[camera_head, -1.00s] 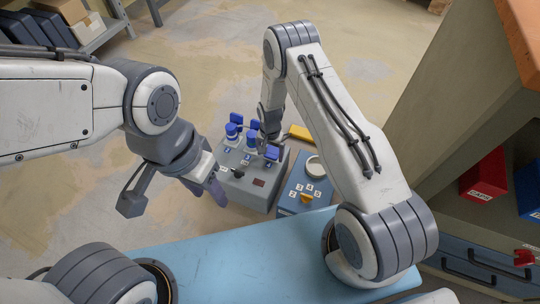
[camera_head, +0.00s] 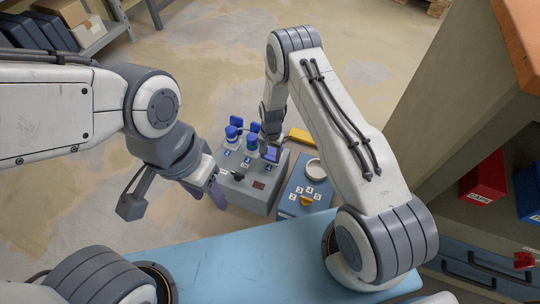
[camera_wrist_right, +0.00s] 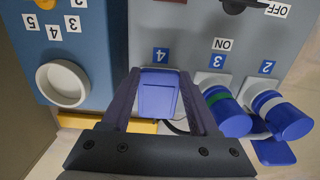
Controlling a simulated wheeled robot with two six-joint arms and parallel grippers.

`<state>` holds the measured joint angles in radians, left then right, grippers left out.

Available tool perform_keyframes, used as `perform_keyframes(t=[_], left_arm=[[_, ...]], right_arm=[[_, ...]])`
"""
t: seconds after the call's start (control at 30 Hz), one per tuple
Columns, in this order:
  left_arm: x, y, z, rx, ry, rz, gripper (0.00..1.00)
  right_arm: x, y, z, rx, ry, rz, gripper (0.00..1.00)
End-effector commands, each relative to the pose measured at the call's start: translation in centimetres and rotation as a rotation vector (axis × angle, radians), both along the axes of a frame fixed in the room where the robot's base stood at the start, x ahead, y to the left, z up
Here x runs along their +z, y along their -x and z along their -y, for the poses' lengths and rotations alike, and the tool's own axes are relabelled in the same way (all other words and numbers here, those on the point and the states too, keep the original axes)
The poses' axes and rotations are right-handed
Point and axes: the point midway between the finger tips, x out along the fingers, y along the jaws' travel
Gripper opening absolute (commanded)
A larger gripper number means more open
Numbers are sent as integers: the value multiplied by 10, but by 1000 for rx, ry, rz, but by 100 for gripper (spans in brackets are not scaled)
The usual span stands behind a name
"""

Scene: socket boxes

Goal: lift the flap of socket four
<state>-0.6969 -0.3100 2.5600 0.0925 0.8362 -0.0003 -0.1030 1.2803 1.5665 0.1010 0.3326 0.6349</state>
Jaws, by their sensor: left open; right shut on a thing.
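A grey socket box (camera_head: 240,192) stands past the blue surface, with labels 2, 3 and 4 along its top. The blue flap of socket four (camera_head: 271,154) is by the label 4. In the right wrist view the flap (camera_wrist_right: 158,98) lies between the two fingers of my right gripper (camera_wrist_right: 160,92), which is shut on it. How far the flap is raised I cannot tell. In the head view my right arm hides part of the right gripper. My left gripper (camera_head: 215,188) is open and empty, beside the left side of the grey box.
Blue plugs sit at socket two (camera_wrist_right: 283,118) and socket three (camera_wrist_right: 226,112). A blue box (camera_head: 296,203) with a white ring (camera_wrist_right: 63,83) and a yellow knob (camera_head: 306,200) stands right of the grey box. A yellow object (camera_head: 300,135) lies behind. Open floor is beyond.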

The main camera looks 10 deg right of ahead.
Motion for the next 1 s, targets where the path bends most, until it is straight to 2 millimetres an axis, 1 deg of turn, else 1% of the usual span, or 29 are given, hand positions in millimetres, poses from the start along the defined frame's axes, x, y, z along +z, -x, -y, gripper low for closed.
perform_keyframes(t=[0.13,0.27,0.7,0.83,1.0], left_arm=[[3,0,0,0,0,0,50],[-3,0,0,0,0,0,50],[-53,0,0,0,0,0,50],[-63,0,0,0,0,0,50],[-70,0,0,0,0,0,50]], right_arm=[[5,-3,2,-5,-44,-58,0],[9,-7,4,-4,-97,-129,0],[21,-20,13,-1,-275,-371,0],[25,-22,15,0,-306,-415,0],[29,-24,16,1,-329,-450,0]])
